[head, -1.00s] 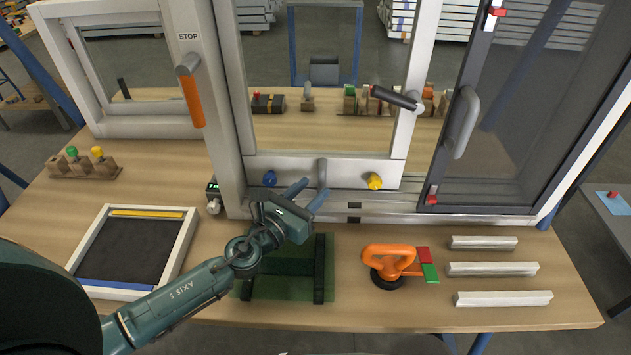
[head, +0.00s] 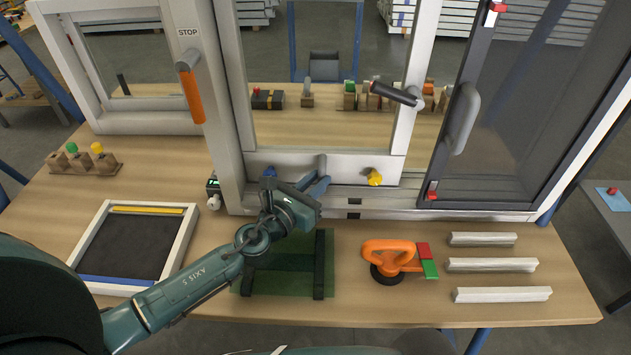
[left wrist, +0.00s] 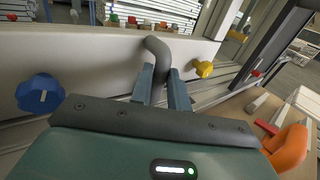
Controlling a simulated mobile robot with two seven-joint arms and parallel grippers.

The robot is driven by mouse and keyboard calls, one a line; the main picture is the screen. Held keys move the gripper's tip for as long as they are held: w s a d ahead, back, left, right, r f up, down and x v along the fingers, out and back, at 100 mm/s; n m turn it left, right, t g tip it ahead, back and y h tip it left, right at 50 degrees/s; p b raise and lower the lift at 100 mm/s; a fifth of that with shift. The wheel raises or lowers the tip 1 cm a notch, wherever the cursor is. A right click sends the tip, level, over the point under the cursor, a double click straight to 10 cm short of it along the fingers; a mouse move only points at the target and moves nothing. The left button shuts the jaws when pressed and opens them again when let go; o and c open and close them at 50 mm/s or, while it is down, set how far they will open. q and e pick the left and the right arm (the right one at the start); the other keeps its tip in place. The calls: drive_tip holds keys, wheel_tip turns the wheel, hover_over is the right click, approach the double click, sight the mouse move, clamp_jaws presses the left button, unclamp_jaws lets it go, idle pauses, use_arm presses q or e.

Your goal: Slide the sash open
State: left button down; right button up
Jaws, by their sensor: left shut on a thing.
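The white-framed sash (head: 345,166) stands upright in the window frame in the middle of the bench. A grey bent handle (head: 322,165) is on its bottom rail, between a blue knob (head: 269,171) and a yellow knob (head: 375,177). My left gripper (head: 318,184) is at this handle. In the left wrist view, its two fingers (left wrist: 164,85) are shut on the lower part of the grey handle (left wrist: 158,50), one on each side. The blue knob (left wrist: 40,93) and yellow knob (left wrist: 204,68) are apart from the fingers. My right gripper is not in view.
A dark-framed pane (head: 530,110) with a grey handle (head: 461,119) stands to the right. An orange suction lifter (head: 388,254), white profiles (head: 490,265), a green mat (head: 270,284) and a framed tray (head: 182,240) lie in front. A black lever (head: 393,94) sits on the sash's right stile.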

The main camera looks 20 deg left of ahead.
sight(379, 178)
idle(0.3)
